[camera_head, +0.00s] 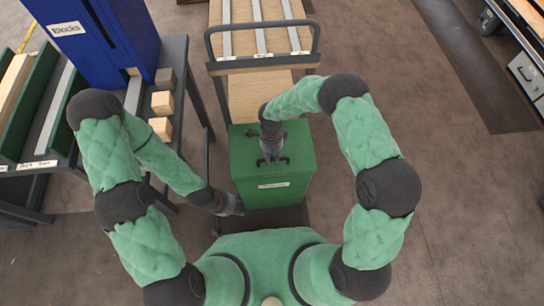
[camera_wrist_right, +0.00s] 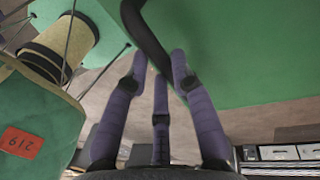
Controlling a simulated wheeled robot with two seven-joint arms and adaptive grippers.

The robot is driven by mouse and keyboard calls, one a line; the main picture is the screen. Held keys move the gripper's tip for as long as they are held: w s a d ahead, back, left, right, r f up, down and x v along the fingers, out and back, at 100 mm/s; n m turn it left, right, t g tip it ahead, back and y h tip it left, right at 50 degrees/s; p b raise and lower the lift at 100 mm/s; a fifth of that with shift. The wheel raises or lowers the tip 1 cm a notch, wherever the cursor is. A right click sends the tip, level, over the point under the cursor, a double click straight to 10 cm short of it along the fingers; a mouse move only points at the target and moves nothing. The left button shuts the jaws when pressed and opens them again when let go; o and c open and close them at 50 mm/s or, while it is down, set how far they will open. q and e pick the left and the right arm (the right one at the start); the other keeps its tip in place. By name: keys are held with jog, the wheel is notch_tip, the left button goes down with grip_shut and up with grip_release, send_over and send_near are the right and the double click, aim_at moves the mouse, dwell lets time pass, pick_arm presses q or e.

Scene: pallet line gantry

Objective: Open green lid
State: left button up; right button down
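The green box (camera_head: 276,190) with its flat green lid (camera_head: 300,146) stands in front of me in the head view. The lid appears closed. My right gripper (camera_head: 272,160) is over the lid, at its dark handle. In the right wrist view the dark handle bar (camera_wrist_right: 148,38) runs between the purple fingers of the right gripper (camera_wrist_right: 160,62). Their tips are apart, and I cannot tell if they touch the bar. A green surface (camera_wrist_right: 250,50) fills the upper right there. My left gripper (camera_head: 232,205) is low beside the box's left front edge; its fingers are too small to read.
A cart (camera_head: 262,64) with wooden slats and a dark rail stands directly behind the box. At left are a dark table (camera_head: 185,85) with wooden blocks (camera_head: 162,103) and a blue Blocks cabinet (camera_head: 105,45). The floor (camera_head: 460,190) to the right is clear.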

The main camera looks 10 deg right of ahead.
jog(key=shift+w+r+g+p, duration=0.3)
jog(key=shift+r, duration=0.35)
jog(key=w+r+g+p, duration=0.2)
jog(key=w+r, duration=0.6)
jog(key=r, duration=0.2)
jog(key=shift+w+d, duration=0.1)
jog(key=shift+f, duration=0.1)
